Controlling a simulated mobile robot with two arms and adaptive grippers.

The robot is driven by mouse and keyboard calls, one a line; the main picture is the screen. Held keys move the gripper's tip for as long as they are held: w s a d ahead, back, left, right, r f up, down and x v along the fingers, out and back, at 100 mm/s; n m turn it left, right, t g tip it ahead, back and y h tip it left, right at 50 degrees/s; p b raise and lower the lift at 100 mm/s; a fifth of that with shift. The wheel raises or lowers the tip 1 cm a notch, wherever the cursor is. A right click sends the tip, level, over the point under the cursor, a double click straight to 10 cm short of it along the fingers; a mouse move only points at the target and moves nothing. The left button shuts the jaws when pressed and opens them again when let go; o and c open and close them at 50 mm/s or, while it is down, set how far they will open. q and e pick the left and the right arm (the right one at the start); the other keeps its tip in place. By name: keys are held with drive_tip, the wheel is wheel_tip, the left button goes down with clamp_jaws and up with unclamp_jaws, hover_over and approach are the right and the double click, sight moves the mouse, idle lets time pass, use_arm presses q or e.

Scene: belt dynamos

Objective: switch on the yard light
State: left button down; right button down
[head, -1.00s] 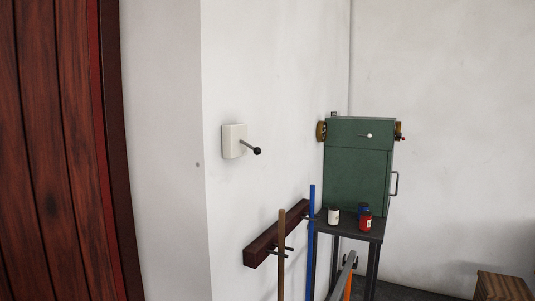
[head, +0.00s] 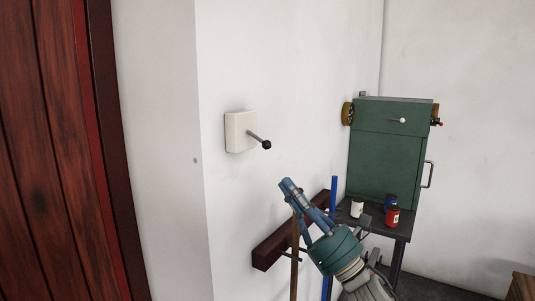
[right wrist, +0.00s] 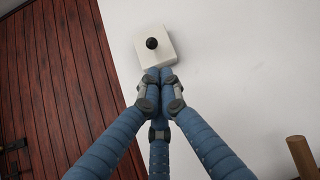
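A white wall switch box (head: 238,132) with a dark lever ending in a black ball knob (head: 266,145) is on the white wall, left of centre in the head view. The lever points out and slightly down. My right gripper (head: 288,184) is below and a little right of the knob, apart from it, with its fingers together and nothing between them. The right wrist view shows the switch box (right wrist: 168,48) and the knob (right wrist: 152,43) just beyond the closed fingertips (right wrist: 160,75). My left gripper is not in view.
A dark red wall rack (head: 266,252) with upright poles is behind and below my right gripper. A green cabinet (head: 385,155) stands on a dark stand at right, with a white jar (head: 357,207) and a red jar (head: 392,216). A wooden door (head: 50,150) is at left.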

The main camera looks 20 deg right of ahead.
sight(258, 139)
drive_tip(key=p+x, duration=0.5)
drive_tip(key=x, duration=0.5)
drive_tip(key=shift+p, duration=0.35)
drive_tip(key=shift+w+f, duration=0.1)
drive_tip(key=shift+d, duration=0.15)
